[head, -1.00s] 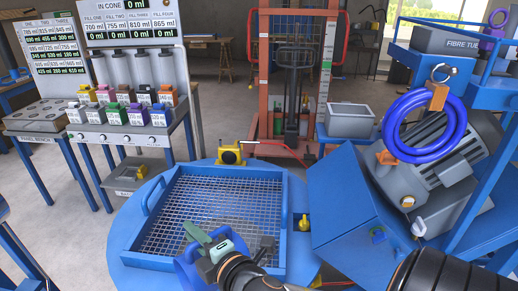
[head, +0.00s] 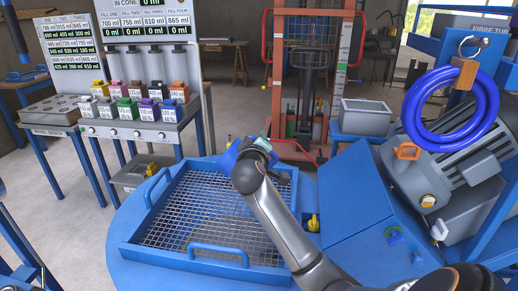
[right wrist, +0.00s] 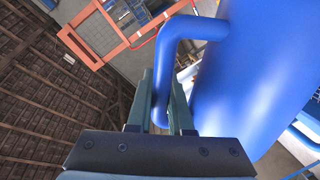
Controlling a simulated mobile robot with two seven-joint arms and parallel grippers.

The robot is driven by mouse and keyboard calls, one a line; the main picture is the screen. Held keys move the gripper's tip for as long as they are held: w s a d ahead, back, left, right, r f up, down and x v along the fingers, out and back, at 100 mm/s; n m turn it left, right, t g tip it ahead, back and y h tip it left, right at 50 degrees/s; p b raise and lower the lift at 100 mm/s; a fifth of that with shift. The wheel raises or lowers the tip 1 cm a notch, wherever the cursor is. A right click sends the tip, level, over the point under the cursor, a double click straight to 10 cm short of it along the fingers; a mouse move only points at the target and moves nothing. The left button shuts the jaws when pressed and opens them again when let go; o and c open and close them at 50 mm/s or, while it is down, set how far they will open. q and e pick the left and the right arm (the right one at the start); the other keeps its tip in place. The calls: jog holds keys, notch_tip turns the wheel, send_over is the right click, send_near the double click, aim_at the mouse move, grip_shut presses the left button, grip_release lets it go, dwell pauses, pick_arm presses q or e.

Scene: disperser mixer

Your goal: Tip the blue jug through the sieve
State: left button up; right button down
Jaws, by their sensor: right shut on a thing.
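The sieve (head: 195,262) is a blue square frame with wire mesh and handles, lying on a round blue top in the head view. The blue jug (head: 231,154) is at the sieve's back edge, mostly hidden by my right gripper (head: 255,146). In the right wrist view the jug's smooth body (right wrist: 235,90) fills the right side. My right gripper's dark green fingers (right wrist: 160,110) are shut on its handle (right wrist: 165,62). The jug's mouth is hidden, and I cannot tell its tilt or what it holds. My left gripper is out of view.
A blue sloped box (head: 352,205) and a grey motor (head: 455,155) with a blue hose coil (head: 450,108) stand close on the right. A filling bench (head: 140,122) with coloured blocks stands at back left. An orange lift frame (head: 267,75) stands behind.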

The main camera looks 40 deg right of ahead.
jog(key=m+b, duration=0.2)
jog(key=b, duration=0.2)
jog(key=shift+m+t, duration=0.3)
jog(key=shift+m, duration=0.1)
jog(key=m+b, duration=0.2)
jog(key=shift+a+r+t+b, duration=0.1)
jog(key=shift+r+t+b, duration=0.2)
jog(key=shift+r, duration=0.1)
jog(key=m, duration=0.1)
jog(key=r+m+b, duration=0.1)
jog(key=m, duration=0.1)
jog(key=shift+r+t, duration=0.1)
jog(key=shift+t, duration=0.2)
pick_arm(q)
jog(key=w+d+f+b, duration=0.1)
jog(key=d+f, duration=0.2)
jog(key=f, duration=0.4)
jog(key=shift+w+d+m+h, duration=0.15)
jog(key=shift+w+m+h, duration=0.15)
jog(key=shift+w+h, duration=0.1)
pick_arm(e)
jog(key=shift+r+m, duration=0.5)
jog(key=shift+m, duration=0.5)
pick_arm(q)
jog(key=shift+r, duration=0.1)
